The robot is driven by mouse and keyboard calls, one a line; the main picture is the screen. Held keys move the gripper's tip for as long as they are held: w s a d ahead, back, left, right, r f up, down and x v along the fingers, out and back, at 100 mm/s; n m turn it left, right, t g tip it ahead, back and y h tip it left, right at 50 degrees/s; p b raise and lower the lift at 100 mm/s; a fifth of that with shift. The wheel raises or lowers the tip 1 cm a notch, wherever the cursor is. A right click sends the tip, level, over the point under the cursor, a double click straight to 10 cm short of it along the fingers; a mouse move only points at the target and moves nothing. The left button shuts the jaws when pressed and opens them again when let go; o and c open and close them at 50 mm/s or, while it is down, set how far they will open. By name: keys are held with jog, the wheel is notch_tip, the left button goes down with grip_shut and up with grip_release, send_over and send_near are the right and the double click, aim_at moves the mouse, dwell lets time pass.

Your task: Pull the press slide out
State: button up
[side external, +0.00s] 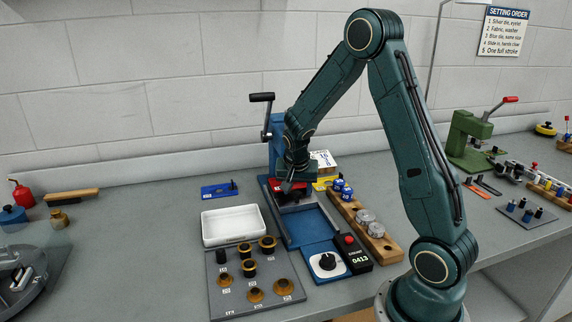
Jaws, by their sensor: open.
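The blue press (277,138) stands on the bench with its black-handled lever (262,97) raised at the upper left. Its long blue bed (312,228) runs toward the camera, and the near part of the bed is bare. A dark slide with red parts (274,185) sits at the far end of the bed, under the press head. My gripper (291,187) is open and points down at this slide, close above it or around its front. The arm hides part of the press, and I cannot tell whether the fingers touch the slide.
A white tray (234,226) and a grey plate with brass and black dies (223,304) lie left of the bed. A wooden rack (352,215) with blue-topped pots and metal tins stands close on the right. A dial box (327,262) and a black counter (354,250) sit at the near end.

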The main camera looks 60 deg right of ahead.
jog(key=shift+d+f, duration=0.15)
jog(key=shift+f, duration=0.2)
grip_shut()
jog(key=shift+s+a, duration=4.7)
jog(key=shift+a, duration=0.1)
jog(key=shift+c, duration=1.1)
grip_release()
jog(key=shift+o, duration=1.1)
